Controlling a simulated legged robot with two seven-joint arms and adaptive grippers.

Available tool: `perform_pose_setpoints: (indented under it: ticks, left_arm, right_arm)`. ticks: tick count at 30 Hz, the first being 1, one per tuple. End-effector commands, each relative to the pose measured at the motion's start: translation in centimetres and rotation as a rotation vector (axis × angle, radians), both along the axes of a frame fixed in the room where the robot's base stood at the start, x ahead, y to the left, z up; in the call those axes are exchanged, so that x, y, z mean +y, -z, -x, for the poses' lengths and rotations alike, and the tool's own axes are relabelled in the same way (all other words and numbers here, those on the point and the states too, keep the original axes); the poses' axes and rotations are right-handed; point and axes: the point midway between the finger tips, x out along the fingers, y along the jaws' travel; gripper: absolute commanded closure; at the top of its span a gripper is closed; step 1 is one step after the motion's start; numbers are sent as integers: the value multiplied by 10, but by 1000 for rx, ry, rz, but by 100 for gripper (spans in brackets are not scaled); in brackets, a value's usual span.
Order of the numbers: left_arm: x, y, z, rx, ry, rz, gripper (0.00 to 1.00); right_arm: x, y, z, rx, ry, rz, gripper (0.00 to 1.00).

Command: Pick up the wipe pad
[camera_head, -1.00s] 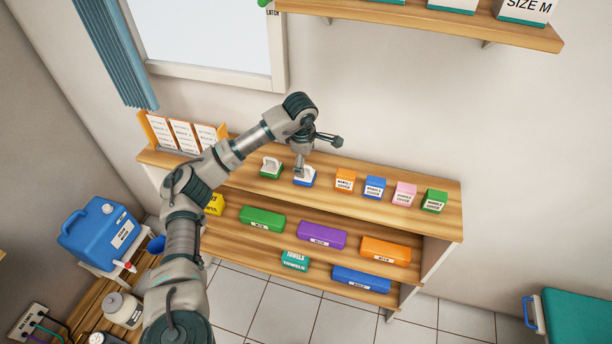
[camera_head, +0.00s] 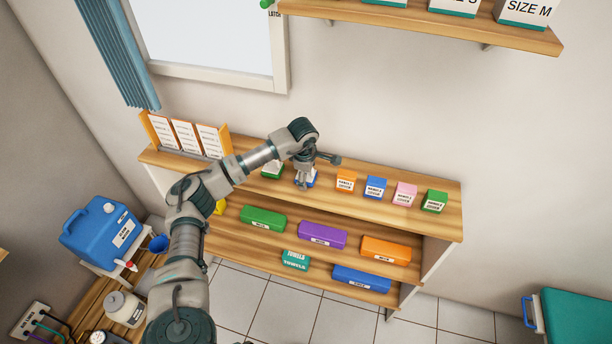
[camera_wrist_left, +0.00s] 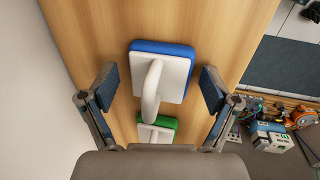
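A blue pad (camera_head: 314,182) with a white top lies on the top shelf, mostly covered by my gripper in the head view. The left wrist view shows its blue edge (camera_wrist_left: 163,47) and upright white handle. A similar green pad (camera_head: 271,173) lies to its left; it also shows in the left wrist view (camera_wrist_left: 158,122). I cannot tell which one is the wipe pad. My left gripper (camera_head: 304,182) points down over the blue pad. Its fingers are spread on both sides of the white handle, with visible gaps. My right gripper is not in view.
Orange (camera_head: 346,181), blue (camera_head: 375,187), pink (camera_head: 404,194) and green (camera_head: 434,200) boxes stand along the wooden shelf (camera_head: 330,206) to the right. A card holder (camera_head: 186,136) stands at its left end. The wall is close behind.

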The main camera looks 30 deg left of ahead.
Motion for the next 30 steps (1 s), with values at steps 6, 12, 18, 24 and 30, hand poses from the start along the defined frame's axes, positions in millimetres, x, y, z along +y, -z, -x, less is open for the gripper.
perform_pose_setpoints:
  ticks: [6,12,18,24,30]
  left_arm:
    - [0,0,0,1,0,0,65]
    - [0,2,0,4,0,0,65]
    - [0,-1,0,5,1,0,65]
    - [0,-20,0,1,0,1,65]
    - [-11,-36,19,2,6,-1,65]
  right_arm:
    - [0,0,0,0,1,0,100]
    - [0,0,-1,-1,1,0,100]
    - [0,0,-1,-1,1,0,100]
    - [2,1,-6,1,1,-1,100]
    - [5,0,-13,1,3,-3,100]
